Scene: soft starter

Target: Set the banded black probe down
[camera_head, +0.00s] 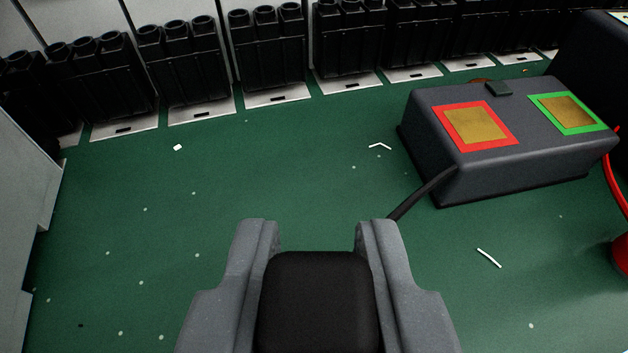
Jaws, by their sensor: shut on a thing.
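My gripper (318,240) is at the bottom centre of the view, its two grey fingers closed on the sides of a black block-like body, which I take to be the black probe (318,300). Only its dark top and near face show; no band is visible, and its lower end is hidden. A black cable (425,194) runs from the grey box down behind my right finger. I cannot tell whether the probe touches the green surface (230,190).
A dark grey box (430,150) with a red-framed pad (474,125) and a green-framed pad (567,112) stands at right. A red object (620,255) with a red cable is at the right edge. Black terminal blocks (268,50) line the back. The left-centre green surface is mostly clear.

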